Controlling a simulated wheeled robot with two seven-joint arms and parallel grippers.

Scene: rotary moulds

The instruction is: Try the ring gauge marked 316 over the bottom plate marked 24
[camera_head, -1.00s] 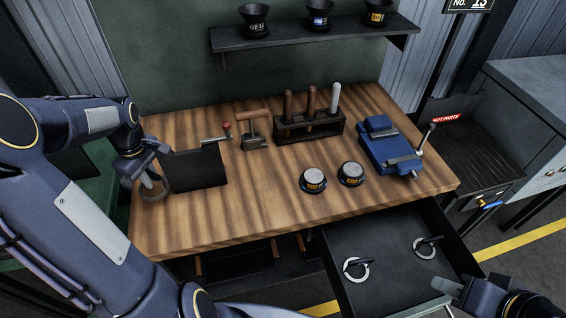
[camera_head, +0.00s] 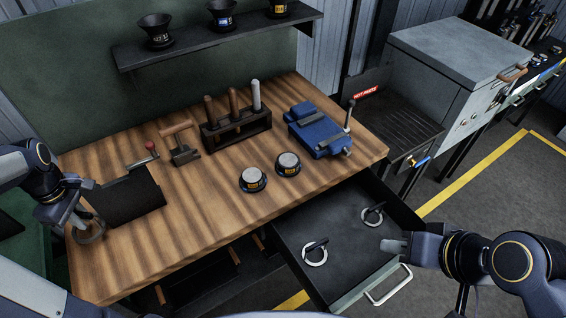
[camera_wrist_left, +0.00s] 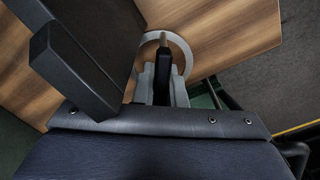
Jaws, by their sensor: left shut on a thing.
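My left gripper (camera_head: 76,212) is shut on the dark handle (camera_wrist_left: 163,62) of a pale ring gauge (camera_wrist_left: 184,48). In the head view this ring (camera_head: 88,236) is at the bench's left end, beside a black plate. Two more ring gauges with dark handles lie in the open drawer, one nearer (camera_head: 316,259) and one farther (camera_head: 378,221). I cannot read the marks. My right gripper (camera_head: 388,246) is beside the drawer's right side; its jaw opening is unclear.
A shelf (camera_head: 215,42) holds dark funnel-shaped parts. The open drawer (camera_head: 338,232) juts out in front. The bench's front middle is clear.

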